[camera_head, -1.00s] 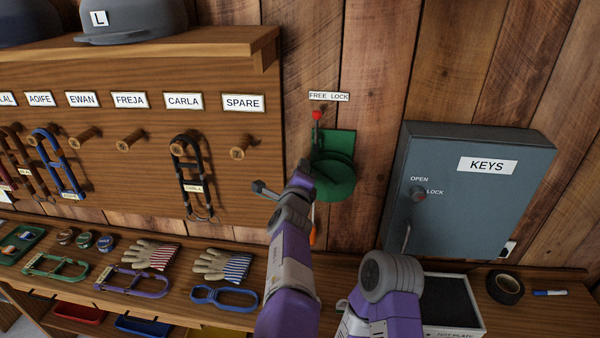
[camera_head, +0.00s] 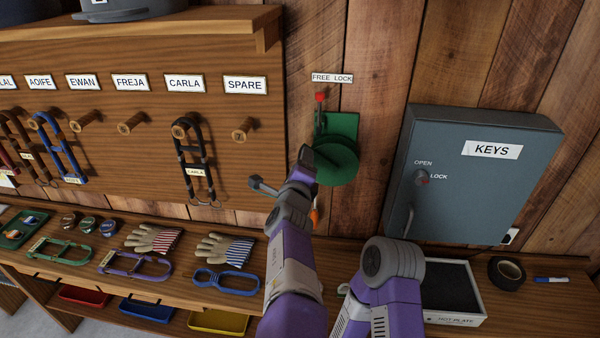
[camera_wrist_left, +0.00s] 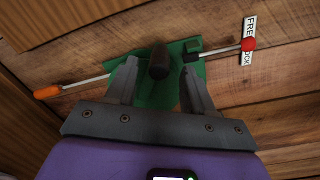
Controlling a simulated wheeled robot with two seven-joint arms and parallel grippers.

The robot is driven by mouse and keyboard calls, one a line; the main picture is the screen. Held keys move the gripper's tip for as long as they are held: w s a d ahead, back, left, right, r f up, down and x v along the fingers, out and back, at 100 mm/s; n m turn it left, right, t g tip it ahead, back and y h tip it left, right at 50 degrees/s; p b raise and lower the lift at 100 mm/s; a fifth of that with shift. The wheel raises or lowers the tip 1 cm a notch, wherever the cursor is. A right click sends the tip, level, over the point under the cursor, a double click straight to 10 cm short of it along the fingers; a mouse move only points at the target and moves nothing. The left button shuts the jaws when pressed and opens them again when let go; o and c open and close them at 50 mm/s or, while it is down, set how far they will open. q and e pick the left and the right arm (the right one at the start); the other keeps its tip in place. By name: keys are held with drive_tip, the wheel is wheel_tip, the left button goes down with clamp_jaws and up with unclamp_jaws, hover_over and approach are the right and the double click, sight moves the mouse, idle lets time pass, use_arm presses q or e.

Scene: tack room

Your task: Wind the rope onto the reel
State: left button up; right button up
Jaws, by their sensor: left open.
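The green reel (camera_head: 340,160) is mounted on the plank wall under a FREE LOCK label (camera_head: 332,78). Its red-tipped lever (camera_head: 320,98) points up and also shows in the left wrist view (camera_wrist_left: 248,43). A pale cord with an orange end (camera_wrist_left: 46,92) runs from the reel; the orange end hangs below it in the head view (camera_head: 314,217). My left gripper (camera_head: 297,176) is at the reel's left side. In the left wrist view its open fingers (camera_wrist_left: 160,84) stand either side of a dark crank knob (camera_wrist_left: 158,61); contact cannot be told. My right gripper is out of view.
A blue-grey KEYS cabinet (camera_head: 480,180) juts out right of the reel. A pegboard (camera_head: 150,160) with halters is on the left.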

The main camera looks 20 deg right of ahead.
use_arm(q)
drive_tip(key=shift+v, duration=1.45)
